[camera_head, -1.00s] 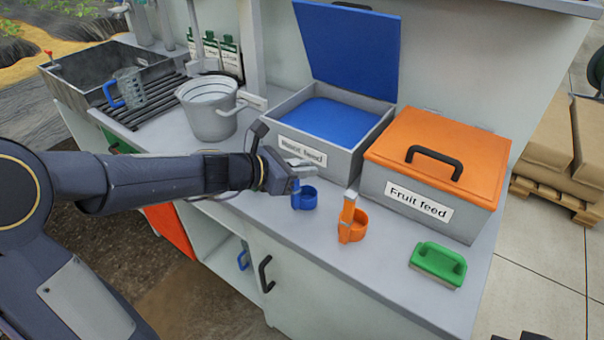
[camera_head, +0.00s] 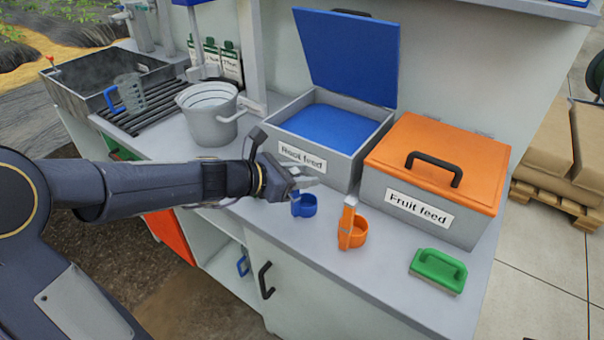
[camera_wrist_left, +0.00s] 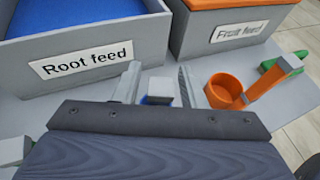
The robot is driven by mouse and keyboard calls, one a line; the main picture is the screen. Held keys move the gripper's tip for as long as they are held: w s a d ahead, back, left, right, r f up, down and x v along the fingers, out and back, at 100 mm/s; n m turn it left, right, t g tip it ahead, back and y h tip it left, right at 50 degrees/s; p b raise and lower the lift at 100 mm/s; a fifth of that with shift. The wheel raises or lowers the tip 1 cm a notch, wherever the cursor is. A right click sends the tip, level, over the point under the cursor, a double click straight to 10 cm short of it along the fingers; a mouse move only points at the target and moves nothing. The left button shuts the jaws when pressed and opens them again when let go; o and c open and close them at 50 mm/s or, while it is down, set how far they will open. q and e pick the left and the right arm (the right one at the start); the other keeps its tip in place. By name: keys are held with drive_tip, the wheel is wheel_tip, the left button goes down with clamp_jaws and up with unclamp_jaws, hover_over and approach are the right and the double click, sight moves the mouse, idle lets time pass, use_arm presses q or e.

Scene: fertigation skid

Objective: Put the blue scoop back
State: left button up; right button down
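The blue scoop (camera_head: 304,206) stands on the counter in front of the grey root feed bin (camera_head: 345,165), whose blue lid (camera_head: 348,50) is raised. My left gripper (camera_head: 304,182) is right at the scoop's upright handle, and its hand hides part of that handle in the head view. In the left wrist view the gripper's two fingers (camera_wrist_left: 158,84) are apart. The scoop's pale handle top (camera_wrist_left: 160,88) shows between them, with a gap on each side. The cup is mostly hidden there. My right gripper is out of view.
An orange scoop (camera_head: 352,232) stands just right of the blue one, before the closed fruit feed bin (camera_head: 436,215). A green brush (camera_head: 438,270) lies further right. A grey bucket (camera_head: 208,115) and a sink (camera_head: 105,80) are on the left.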

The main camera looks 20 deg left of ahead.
use_arm(q)
drive_tip(key=p+v, duration=0.2)
drive_tip(key=v, duration=0.9)
drive_tip(key=s+f+m+g+y, duration=0.2)
drive_tip(key=s+f+m, duration=0.1)
drive_tip(key=s+m, duration=0.7)
drive_tip(key=s+d+f+m+g+y, duration=0.1)
drive_tip(key=s+f+m+g+y, duration=0.1)
drive_tip(key=s+m, duration=0.8)
drive_tip(key=m+y, duration=0.1)
drive_tip(key=m, duration=0.5)
drive_tip(key=shift+d+f+g, duration=0.2)
drive_tip(key=shift+f+g, duration=0.1)
drive_tip(key=shift+f, duration=0.1)
